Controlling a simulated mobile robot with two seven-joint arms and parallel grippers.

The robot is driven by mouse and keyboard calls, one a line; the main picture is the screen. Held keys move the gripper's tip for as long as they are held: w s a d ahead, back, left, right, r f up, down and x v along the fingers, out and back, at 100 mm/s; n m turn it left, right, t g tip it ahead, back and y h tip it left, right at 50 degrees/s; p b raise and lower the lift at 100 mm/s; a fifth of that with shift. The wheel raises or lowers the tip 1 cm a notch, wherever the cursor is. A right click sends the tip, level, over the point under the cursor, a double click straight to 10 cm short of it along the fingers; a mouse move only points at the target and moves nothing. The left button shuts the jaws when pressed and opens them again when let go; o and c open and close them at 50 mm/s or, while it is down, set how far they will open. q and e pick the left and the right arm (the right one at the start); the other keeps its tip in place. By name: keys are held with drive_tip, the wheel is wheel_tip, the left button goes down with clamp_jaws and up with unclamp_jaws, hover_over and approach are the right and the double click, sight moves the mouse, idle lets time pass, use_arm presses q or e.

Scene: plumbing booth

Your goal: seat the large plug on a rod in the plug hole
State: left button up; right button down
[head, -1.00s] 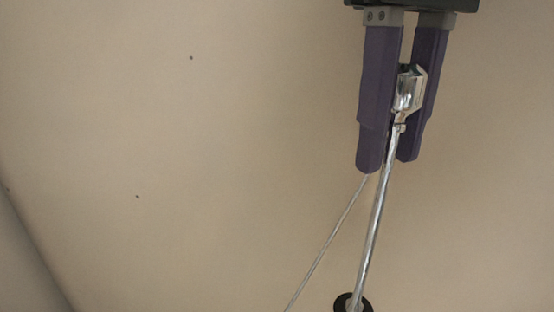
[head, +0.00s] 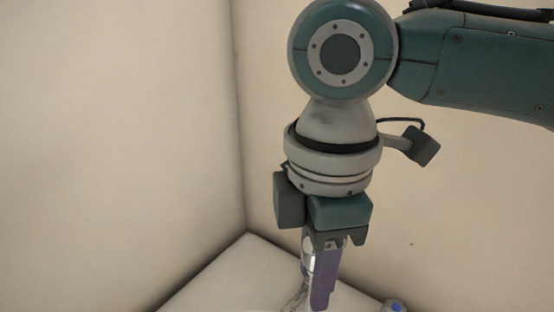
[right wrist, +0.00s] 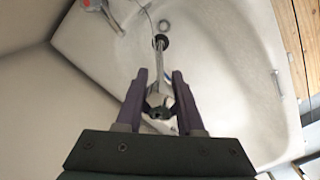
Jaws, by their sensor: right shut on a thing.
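The right gripper (head: 322,275) points down at the bottom of the head view, its purple fingers shut on a chrome rod's thick top (head: 308,258). In the right wrist view, the right gripper (right wrist: 161,80) has this chrome piece between its fingers. The bright rod runs from it to the large plug (right wrist: 161,42), a black disc at its far end. A grey ring, apparently the plug hole (right wrist: 164,26), shows just beyond the plug in the picture. Whether the plug touches the basin floor I cannot tell. The left gripper is not in view.
A chrome tap (right wrist: 95,5) is at upper left, with a thin line nearby. A blue-topped knob (head: 396,306) shows at the bottom. Walls meet in a corner behind.

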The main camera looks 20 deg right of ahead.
use_arm(q)
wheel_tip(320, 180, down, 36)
drive_tip(key=b, duration=3.4)
use_arm(e)
wheel_tip(320, 180, down, 46)
drive_tip(key=s+a+n, duration=0.2)
drive_tip(key=n, duration=0.4)
drive_tip(key=shift+s, duration=0.2)
use_arm(q)
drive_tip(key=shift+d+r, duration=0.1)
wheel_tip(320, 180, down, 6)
drive_tip(key=b, duration=0.6)
use_arm(e)
drive_tip(key=shift+f+n, duration=2.8)
drive_tip(key=shift+n, duration=0.3)
